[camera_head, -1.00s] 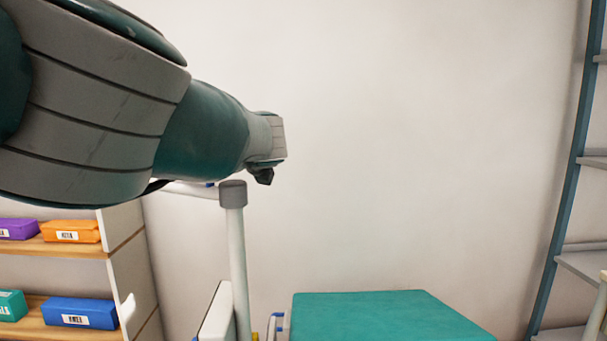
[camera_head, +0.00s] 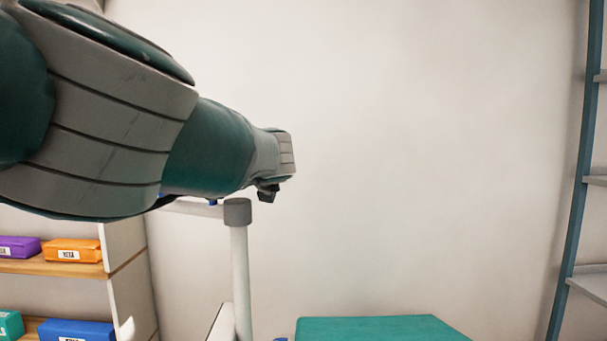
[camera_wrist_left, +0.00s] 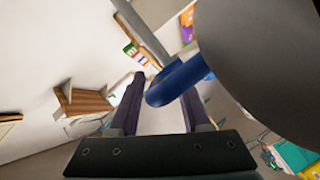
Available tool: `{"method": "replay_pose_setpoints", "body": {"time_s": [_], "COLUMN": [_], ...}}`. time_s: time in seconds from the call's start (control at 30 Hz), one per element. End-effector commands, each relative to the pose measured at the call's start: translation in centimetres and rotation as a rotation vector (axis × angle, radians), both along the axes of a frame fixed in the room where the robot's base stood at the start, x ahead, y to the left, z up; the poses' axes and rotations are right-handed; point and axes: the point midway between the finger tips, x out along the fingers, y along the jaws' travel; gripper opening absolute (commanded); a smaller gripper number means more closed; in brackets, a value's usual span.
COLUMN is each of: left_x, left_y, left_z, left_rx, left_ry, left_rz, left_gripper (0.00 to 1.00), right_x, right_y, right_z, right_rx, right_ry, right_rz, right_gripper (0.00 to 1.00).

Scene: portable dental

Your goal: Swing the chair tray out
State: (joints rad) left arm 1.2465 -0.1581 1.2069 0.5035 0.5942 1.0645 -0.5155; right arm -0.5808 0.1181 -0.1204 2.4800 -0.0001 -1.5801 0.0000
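A white upright post (camera_head: 241,270) with a grey cap stands left of centre in the head view. A pale horizontal arm (camera_head: 190,208) runs left from the cap and passes behind my left arm; the tray cannot be made out there. In the left wrist view a curved blue handle (camera_wrist_left: 180,80) crosses between the two dark fingers of my left gripper (camera_wrist_left: 161,88). The fingers are apart; contact with the handle cannot be told. A large dark grey rounded surface (camera_wrist_left: 265,60) fills the upper right, close to the handle. My right gripper is out of view.
A teal padded top (camera_head: 380,329) shows low in the head view. Shelves with coloured boxes (camera_head: 73,250) stand at left, a blue-framed rack (camera_head: 575,190) at right. Bare wall (camera_head: 430,150) lies between. Wooden shelving (camera_wrist_left: 85,103) shows in the wrist view.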

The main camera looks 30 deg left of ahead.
Motion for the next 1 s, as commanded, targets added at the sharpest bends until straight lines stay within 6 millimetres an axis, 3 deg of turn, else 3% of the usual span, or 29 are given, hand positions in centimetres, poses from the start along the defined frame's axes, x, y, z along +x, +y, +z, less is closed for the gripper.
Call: {"method": "replay_pose_setpoints", "body": {"time_s": [0.27, 0.67, 0.8, 1.0], "left_x": [0.1, -1.3, -1.5, -1.7], "left_y": [-0.5, -7.7, -8.9, -9.6], "left_z": [0.3, 2.0, 2.5, 2.2], "left_rx": [0.001, -0.001, 0.001, 0.000], "left_ry": [0.001, 0.000, 0.001, 0.001], "left_rz": [-0.005, -0.005, -0.003, -0.002], "left_gripper": [0.47, 0.47, 0.47, 0.47], "right_x": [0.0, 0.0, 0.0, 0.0], "right_y": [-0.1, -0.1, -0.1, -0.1], "right_z": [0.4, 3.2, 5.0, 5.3], "right_rx": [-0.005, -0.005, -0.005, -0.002], "right_ry": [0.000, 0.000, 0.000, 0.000], "right_rz": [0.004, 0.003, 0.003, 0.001], "right_gripper": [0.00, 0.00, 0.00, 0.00]}}
